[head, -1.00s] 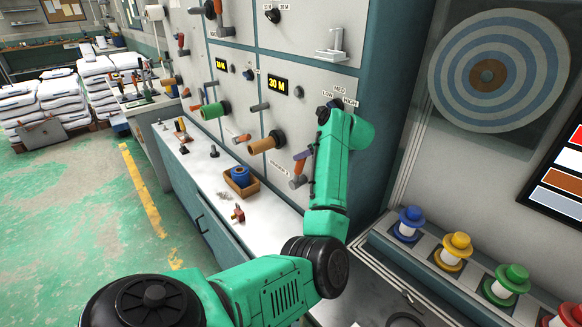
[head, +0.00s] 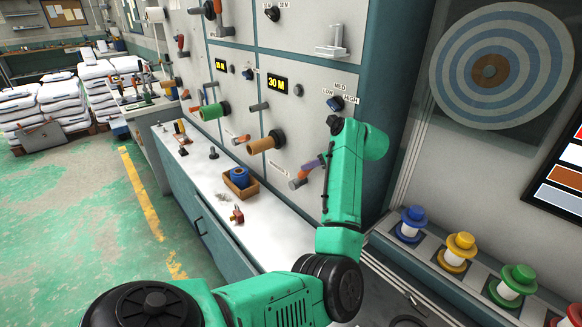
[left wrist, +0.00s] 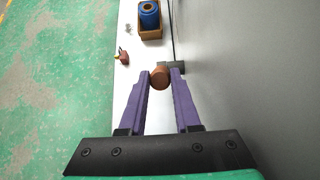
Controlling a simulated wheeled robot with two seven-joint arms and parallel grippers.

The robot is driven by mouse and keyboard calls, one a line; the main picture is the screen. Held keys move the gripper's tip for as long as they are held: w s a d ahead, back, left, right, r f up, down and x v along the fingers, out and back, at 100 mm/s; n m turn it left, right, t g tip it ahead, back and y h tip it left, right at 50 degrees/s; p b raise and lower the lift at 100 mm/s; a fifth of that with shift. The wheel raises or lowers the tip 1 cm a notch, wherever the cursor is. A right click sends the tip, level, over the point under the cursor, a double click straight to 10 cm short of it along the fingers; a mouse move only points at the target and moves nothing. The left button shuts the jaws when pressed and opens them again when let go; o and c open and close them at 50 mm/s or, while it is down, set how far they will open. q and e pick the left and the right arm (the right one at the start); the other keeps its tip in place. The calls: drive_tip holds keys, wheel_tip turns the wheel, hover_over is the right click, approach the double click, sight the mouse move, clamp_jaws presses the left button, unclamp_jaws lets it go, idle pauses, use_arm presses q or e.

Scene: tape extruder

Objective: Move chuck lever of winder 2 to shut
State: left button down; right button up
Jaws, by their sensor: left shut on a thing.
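The chuck lever of the right-hand winder has an orange handle (head: 303,174) and a grey hub (head: 296,184) on the grey panel, below the brown roll (head: 262,144). The handle leans up and to the right from the hub. My left gripper (head: 308,168), with purple fingers, is shut on this handle. In the left wrist view the handle's round end (left wrist: 160,78) sits between the fingertips (left wrist: 162,74), and part of the grey hub (left wrist: 177,66) shows beyond it. My right gripper is not in view.
A similar orange lever (head: 241,139) sits to the left, near the green roll (head: 213,111). The white counter (head: 250,222) below holds a wooden box (head: 241,187) with a blue roll and a small red object (head: 237,215). Coloured spools stand at the right, including a yellow one (head: 459,249).

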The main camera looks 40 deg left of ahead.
use_arm(q)
drive_tip(key=shift+r, duration=0.1)
drive_tip(key=d+f+b, duration=0.2)
drive_tip(key=d, duration=0.1)
drive_tip(key=shift+s+f+b, duration=0.1)
drive_tip(key=shift+f+b, duration=0.1)
drive_tip(key=shift+b, duration=0.2)
drive_tip(key=shift+f, duration=0.1)
